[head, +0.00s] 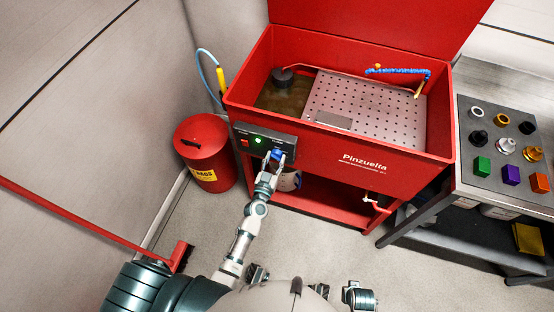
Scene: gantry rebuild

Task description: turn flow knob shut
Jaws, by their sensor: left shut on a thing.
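The flow knob (277,154) is blue and sits on the dark control panel (255,139) at the front left of the red parts washer (400,171). My left gripper (276,160) is shut on the knob, its fingers reaching up from below and covering part of it. The knob's exact angle is too small to tell. My right gripper cannot be made out clearly at the bottom edge.
A red rags bin (206,150) stands left of the washer. A dark table (492,184) with colored blocks and fittings stands at the right. A red drain valve (375,205) sticks out at the washer's lower right.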

